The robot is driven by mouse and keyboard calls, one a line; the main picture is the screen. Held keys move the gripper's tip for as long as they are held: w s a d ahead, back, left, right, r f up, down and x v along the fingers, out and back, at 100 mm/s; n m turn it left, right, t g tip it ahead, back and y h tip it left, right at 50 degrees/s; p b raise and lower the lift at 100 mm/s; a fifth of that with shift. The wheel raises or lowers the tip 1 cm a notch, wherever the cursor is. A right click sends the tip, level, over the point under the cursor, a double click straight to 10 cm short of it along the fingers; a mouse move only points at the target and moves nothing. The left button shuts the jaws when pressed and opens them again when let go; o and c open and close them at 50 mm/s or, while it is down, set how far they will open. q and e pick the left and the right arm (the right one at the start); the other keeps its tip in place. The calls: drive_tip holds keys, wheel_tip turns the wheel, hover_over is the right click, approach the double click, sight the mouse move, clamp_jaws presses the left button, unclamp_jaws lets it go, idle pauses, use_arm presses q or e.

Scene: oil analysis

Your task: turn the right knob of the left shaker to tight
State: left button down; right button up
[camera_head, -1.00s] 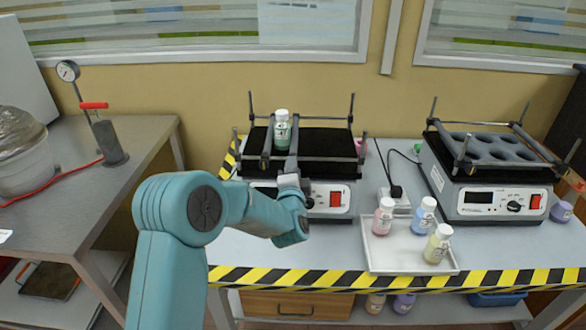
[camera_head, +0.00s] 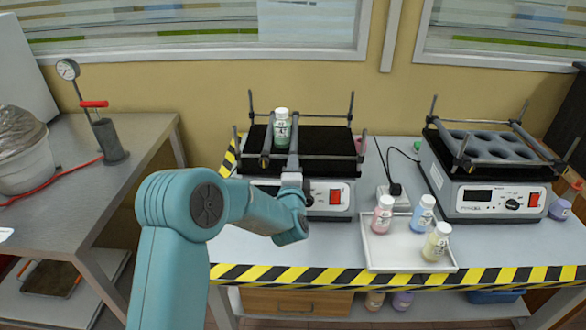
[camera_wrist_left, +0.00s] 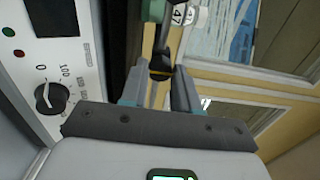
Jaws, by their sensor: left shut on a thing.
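The left shaker (camera_head: 338,158) stands at the back of the bench, with a black top, upright posts and clamp bars. A white-capped bottle with green contents (camera_head: 282,130) stands on it. My left gripper (camera_head: 294,140) reaches over its front edge, just right of the bottle. In the left wrist view, the gripper's fingers (camera_wrist_left: 160,88) are closed around a small dark knob (camera_wrist_left: 160,72) on a thin rod. The knob is partly covered by the fingers and is hidden in the head view. I cannot tell how tight it is. My right gripper is out of view.
The shaker's front panel has a speed dial (camera_wrist_left: 50,97) and a red switch (camera_head: 336,197). A white tray (camera_head: 380,255) with several bottles stands front right. A second shaker (camera_head: 490,180) stands farther right. Yellow-black tape marks the bench's front edge.

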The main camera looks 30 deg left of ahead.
use_arm(q)
drive_tip(key=c, duration=0.8)
unclamp_jaws()
drive_tip(key=shift+c, duration=0.2)
drive_tip(key=b+v, duration=0.1)
drive_tip(key=v, duration=1.5)
drive_tip(key=shift+b, duration=0.4)
drive_tip(key=shift+s+d+f, duration=0.1)
drive_tip(key=shift+s+d, duration=0.05)
drive_tip(key=shift+d, duration=0.05)
